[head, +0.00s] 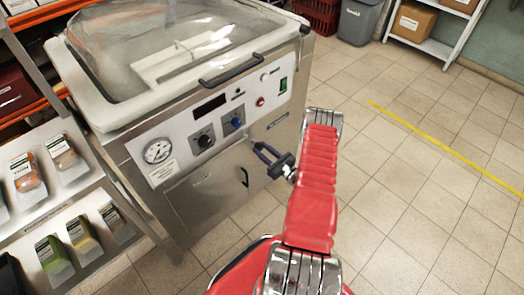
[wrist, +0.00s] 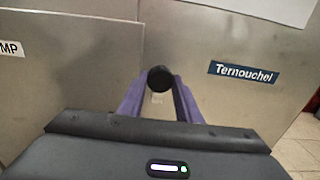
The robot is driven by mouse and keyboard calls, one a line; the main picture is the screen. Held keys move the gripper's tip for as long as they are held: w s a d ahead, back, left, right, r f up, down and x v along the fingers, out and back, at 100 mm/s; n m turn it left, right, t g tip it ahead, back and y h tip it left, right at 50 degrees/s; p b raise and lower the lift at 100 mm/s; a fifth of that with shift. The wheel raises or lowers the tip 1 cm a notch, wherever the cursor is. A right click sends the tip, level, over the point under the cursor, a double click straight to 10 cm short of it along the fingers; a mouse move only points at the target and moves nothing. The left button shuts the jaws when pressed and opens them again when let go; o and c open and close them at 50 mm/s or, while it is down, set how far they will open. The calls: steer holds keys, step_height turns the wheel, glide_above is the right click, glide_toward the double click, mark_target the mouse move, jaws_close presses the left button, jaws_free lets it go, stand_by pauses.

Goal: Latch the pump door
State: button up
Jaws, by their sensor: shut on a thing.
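The pump door (head: 205,200) is a flat steel panel low on the front of the steel machine; it also shows at the left of the wrist view (wrist: 70,75), with part of a label ending in "MP". A curved black handle (head: 244,177) shows on the front. My gripper (head: 262,151) is at the machine's front, right of the door. In the wrist view my gripper's purple fingers (wrist: 160,90) are shut on a round black latch knob (wrist: 160,77), just right of the door's edge. I cannot tell whether the door is fully flush.
Above the door are a gauge (head: 158,151), dials and a clear lid (head: 165,40). A "Ternouchel" label (wrist: 244,72) is right of the knob. A rack with packets (head: 60,150) stands close on the left. The tiled floor (head: 400,170) on the right is clear.

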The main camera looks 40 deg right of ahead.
steer(key=shift+c, duration=1.4)
steer(key=shift+a, duration=0.1)
steer(key=shift+c, duration=0.5)
steer(key=shift+m, duration=0.5)
steer(key=m, duration=1.7)
